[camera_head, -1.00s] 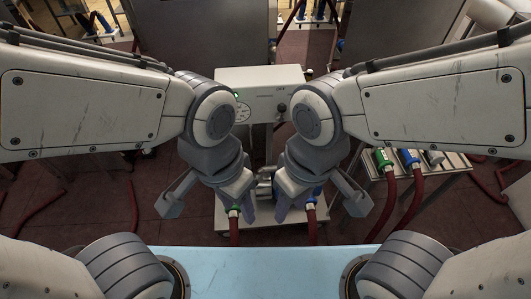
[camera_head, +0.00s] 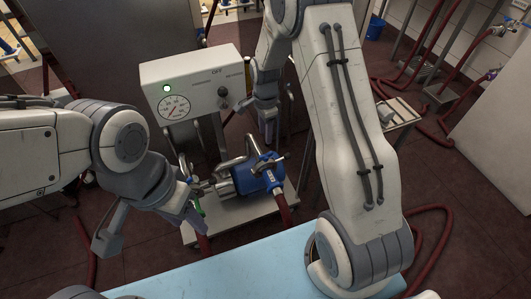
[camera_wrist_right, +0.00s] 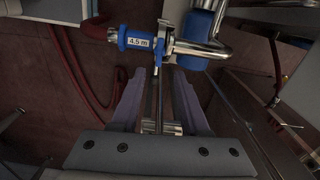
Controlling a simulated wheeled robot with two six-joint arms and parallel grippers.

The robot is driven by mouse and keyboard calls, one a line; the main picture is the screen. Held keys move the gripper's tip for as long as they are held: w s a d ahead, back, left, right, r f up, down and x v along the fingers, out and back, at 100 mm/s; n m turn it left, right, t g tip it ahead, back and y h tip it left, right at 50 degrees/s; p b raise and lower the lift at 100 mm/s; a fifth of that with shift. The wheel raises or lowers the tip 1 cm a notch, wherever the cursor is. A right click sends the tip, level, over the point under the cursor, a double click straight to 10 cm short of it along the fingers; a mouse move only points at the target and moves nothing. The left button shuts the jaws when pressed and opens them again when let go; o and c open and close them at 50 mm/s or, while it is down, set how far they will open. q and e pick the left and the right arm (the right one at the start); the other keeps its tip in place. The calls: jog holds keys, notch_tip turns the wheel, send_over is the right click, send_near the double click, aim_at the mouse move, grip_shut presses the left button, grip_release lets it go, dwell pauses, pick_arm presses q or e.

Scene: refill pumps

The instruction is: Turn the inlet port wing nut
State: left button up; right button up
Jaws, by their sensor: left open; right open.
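The blue pump (camera_head: 233,181) stands on a low cart, with metal pipes and ports. In the head view a blue hose coupling (camera_head: 267,166) sits at its right port, with a small clamp by it. My left gripper (camera_head: 188,209) is open beside the left port.
A control box (camera_head: 198,84) with gauge, green light and knob stands behind the pump. Red hoses (camera_head: 286,212) run from the ports to the floor. A light blue surface (camera_head: 230,270) lies in front. A side table (camera_head: 398,113) stands at right.

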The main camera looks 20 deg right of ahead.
aim_at(265, 154)
notch_tip(265, 154, down, 10)
jog(key=shift+f, duration=0.1)
dwell(0.4)
grip_shut()
